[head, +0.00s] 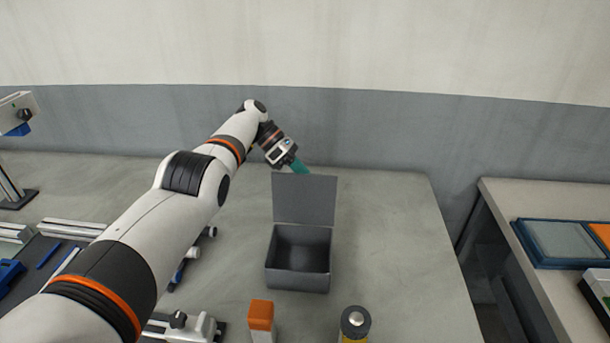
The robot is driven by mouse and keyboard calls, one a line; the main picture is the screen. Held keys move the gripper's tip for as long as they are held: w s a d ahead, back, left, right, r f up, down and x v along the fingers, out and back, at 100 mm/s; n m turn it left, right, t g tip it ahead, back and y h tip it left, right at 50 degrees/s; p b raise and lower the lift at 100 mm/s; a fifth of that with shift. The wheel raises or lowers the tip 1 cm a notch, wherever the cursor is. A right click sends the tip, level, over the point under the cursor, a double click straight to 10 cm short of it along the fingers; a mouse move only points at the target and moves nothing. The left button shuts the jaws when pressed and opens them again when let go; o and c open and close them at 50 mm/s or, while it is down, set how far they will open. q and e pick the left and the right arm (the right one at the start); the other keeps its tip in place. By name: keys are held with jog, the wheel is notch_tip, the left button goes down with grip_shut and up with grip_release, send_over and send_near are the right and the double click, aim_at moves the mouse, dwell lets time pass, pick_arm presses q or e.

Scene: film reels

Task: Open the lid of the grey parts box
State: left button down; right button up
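The grey parts box (298,276) stands on the table in the middle of the head view. Its lid (305,199) stands up, roughly vertical, at the back edge, and the box's dark inside shows and looks empty. My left gripper (298,166) is at the far side of the box, just above and behind the lid's top edge. Its teal fingertips are partly hidden behind the lid, so I cannot tell whether they touch it or are apart from each other. My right gripper is not in view.
An orange-topped block (261,318) and a dark-capped yellow container (354,323) stand at the front edge of the view. Metal rail fixtures lie on the left, partly behind my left arm. The table right of the box is clear. A second table (545,200) stands across a gap.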

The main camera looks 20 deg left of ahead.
pick_arm(q)
jog(key=c, duration=1.8)
grip_release()
jog(key=shift+f, duration=0.2)
jog(key=shift+r, duration=0.1)
jog(key=shift+r+p, duration=0.45)
notch_tip(320, 180, up, 8)
jog(key=p, duration=0.7)
jog(key=shift+r+p, duration=0.5)
jog(key=shift+p, duration=0.15)
